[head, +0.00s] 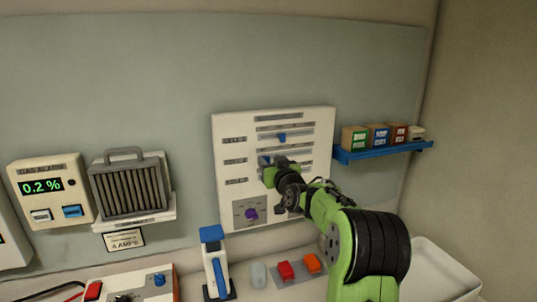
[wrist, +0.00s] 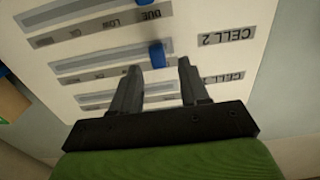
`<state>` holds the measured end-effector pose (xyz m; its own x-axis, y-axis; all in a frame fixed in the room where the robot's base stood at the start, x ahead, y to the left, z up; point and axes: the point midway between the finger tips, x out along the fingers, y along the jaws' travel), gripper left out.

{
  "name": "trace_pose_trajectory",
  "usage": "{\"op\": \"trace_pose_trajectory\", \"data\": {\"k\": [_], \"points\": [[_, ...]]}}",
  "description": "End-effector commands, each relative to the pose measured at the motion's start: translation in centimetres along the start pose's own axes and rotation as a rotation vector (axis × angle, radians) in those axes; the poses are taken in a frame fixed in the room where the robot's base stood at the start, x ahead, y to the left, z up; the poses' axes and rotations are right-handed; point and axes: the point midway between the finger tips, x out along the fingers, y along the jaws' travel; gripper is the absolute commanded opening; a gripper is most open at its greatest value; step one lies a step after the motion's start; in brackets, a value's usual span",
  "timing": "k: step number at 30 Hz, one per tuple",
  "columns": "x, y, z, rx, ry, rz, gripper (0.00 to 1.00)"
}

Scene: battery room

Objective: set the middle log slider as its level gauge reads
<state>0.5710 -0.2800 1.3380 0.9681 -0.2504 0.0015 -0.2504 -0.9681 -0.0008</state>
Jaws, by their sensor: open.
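The pale slider panel (head: 322,125) hangs on the wall. Its middle slider, a blue knob (wrist: 157,54), lies in line with the upside-down CELL 2 label (wrist: 228,38) in the wrist view, near the DUE end of its slot. I cannot make out a level gauge reading for this slider.
The top slider knob (head: 281,137) is clear above my gripper. Another blue knob (wrist: 140,8) shows beyond the fingertips. A purple knob (head: 252,214) sits low on the panel.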

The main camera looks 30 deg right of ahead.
Motion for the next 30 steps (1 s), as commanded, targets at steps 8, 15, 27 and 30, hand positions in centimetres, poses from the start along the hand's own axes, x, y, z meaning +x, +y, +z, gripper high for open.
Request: {"op": "trace_pose_trajectory", "data": {"k": [8, 15, 27, 30], "points": [[2.2, 0.0, 0.0, -0.002, -0.001, 0.001, 0.45], [2.2, 0.0, 0.1, -0.002, -0.001, 0.001, 0.32], [2.1, 0.0, 0.1, -0.001, -0.002, 0.0, 0.0], [2.1, 0.1, 0.1, -0.001, -0.002, 0.001, 0.0]]}}
